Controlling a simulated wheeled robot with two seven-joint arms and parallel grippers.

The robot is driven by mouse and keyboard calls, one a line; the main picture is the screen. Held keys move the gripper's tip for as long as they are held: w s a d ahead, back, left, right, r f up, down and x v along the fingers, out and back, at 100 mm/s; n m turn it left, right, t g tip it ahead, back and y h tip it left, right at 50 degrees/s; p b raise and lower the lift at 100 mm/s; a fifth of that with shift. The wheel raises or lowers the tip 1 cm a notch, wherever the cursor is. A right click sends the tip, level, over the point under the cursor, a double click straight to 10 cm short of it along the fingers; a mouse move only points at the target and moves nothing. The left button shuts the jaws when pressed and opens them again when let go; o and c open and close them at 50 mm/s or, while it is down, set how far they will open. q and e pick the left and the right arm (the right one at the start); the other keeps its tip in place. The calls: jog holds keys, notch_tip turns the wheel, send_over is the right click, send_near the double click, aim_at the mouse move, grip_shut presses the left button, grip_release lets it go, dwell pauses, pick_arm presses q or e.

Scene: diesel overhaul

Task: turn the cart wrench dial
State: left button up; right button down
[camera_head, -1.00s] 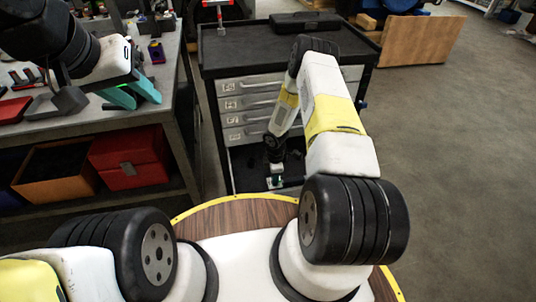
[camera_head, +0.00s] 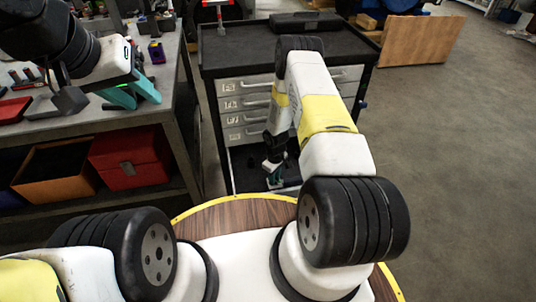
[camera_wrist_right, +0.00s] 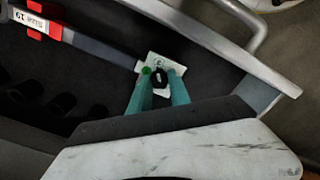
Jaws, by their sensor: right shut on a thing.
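The wrench (camera_wrist_right: 100,45) lies in the open bottom of the cart in the right wrist view, with a red part and a size label at its far left. In the head view this gripper (camera_head: 275,178) is low in front of the cart (camera_head: 240,62). My left gripper (camera_head: 134,93) is open and empty over the workbench.
The grey workbench (camera_head: 100,122) stands at left, with tools on top and a red box (camera_head: 130,160) below. Labelled drawers (camera_head: 245,103) sit above the cart's open bottom. A metal handle and rim (camera_wrist_right: 262,68) pass close to the gripper. Floor at right is clear.

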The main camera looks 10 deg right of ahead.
jog(key=shift+m, duration=0.6)
jog(key=c, duration=1.2)
grip_release()
jog(key=shift+r, duration=3.9)
